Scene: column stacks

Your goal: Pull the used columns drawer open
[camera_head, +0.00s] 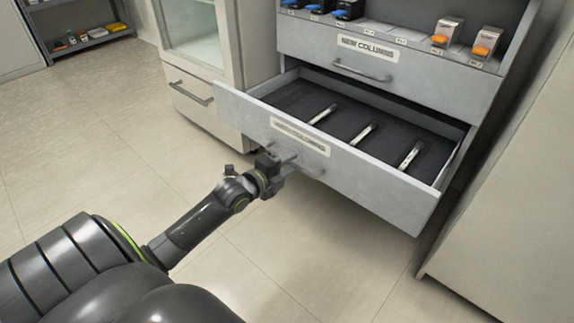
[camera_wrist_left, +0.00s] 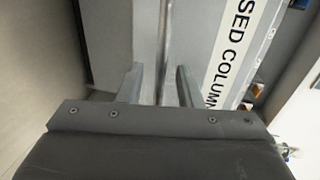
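The used columns drawer (camera_head: 375,185) is the lower grey drawer of the cabinet. It stands pulled well out, with its dark interior showing and 3 slim pale columns lying inside. Its front also fills much of the left wrist view (camera_wrist_left: 205,25), with the USED COLUMNS label (camera_wrist_left: 233,45). Its bar handle (camera_head: 312,170) is partly hidden by my gripper in the head view. My left gripper (camera_head: 282,163) is at the handle's left part. In the left wrist view the handle bar (camera_wrist_left: 164,45) runs between the two fingers, with gaps beside it, so the gripper looks open around it. My right gripper is not in view.
The NEW COLUMNS drawer (camera_head: 390,82) above is closed. Small boxes with orange (camera_head: 485,44) and blue parts stand on the shelf above. A glass-door cabinet (camera_head: 200,60) stands at left, a pale panel (camera_head: 515,200) at right. The floor in front is clear.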

